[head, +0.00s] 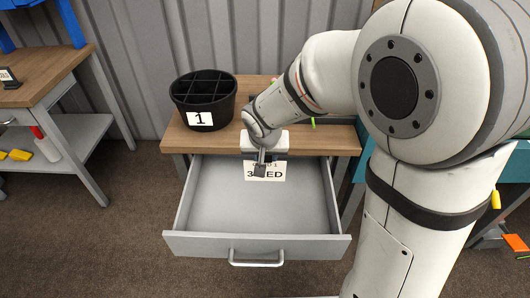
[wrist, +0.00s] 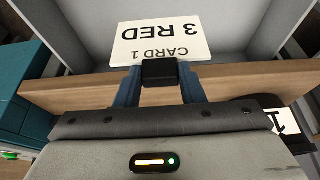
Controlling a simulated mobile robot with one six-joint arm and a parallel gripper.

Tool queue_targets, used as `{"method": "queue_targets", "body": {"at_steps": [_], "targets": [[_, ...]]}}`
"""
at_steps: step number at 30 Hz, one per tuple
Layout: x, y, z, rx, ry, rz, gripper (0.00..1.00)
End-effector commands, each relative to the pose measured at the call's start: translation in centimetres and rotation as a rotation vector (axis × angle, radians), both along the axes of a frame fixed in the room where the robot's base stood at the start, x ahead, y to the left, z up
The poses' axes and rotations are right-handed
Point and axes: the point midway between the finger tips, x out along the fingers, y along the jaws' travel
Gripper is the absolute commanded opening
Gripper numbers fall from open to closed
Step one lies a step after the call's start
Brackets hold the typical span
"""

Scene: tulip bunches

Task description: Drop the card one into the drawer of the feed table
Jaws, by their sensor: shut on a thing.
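A white card (head: 272,172) is held by my gripper (head: 261,163) over the back part of the open drawer (head: 255,205). In the wrist view the card (wrist: 190,35) reads "CARD 1" and "3 RED", upside down. My gripper (wrist: 159,73) is shut on the card's near edge. The grey drawer is pulled out from under the wooden top of the feed table (head: 335,142) and looks empty. I cannot tell how high the card is above the drawer floor.
A black divided bucket (head: 204,95) labelled "1" stands on the left of the tabletop. Another wooden bench (head: 45,75) stands at far left. A teal unit (wrist: 25,75) shows at the left of the wrist view. The drawer's front and middle are clear.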

Motion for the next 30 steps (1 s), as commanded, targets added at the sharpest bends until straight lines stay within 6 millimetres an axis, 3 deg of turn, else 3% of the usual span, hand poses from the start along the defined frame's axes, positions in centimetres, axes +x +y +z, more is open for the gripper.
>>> {"method": "queue_targets", "body": {"at_steps": [1, 6, 15, 16, 24, 30], "targets": [[0.0, 0.0, -1.2, 0.0, 0.001, 0.0, 0.02], [0.0, 0.0, -2.4, 0.001, -0.001, -0.001, 0.02], [0.0, 0.1, -2.5, 0.001, -0.001, 0.0, 0.02], [0.0, 0.1, -2.5, 0.001, -0.001, 0.0, 0.38], [0.0, 0.1, -2.5, 0.001, 0.0, 0.001, 0.6], [0.0, 0.1, -2.5, 0.001, 0.0, 0.001, 0.61]]}}
